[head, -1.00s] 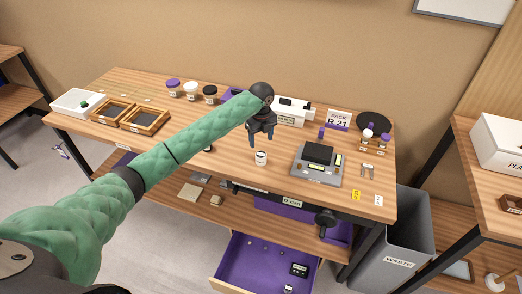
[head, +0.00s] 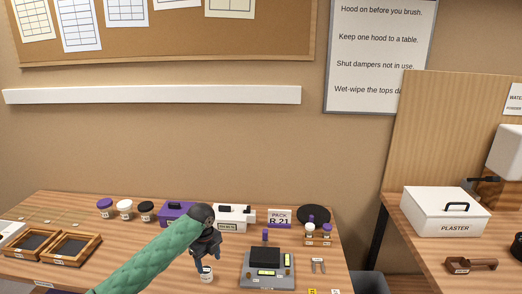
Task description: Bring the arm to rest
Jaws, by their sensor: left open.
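My left arm, in a green quilted sleeve, reaches in from the lower left of the head view over the wooden table (head: 180,279). My left gripper (head: 203,264) points down with its fingers apart, just above or behind a small white labelled jar (head: 206,274). The jar stands upright on the table; I cannot tell whether the fingers touch it. My right gripper is not in view.
Behind the gripper stand a purple box (head: 176,213), a white box (head: 235,217) and lidded jars (head: 125,209). A scale (head: 267,269) is to the right, wooden trays (head: 70,248) to the left. A plaster bin (head: 445,211) stands on another bench at right.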

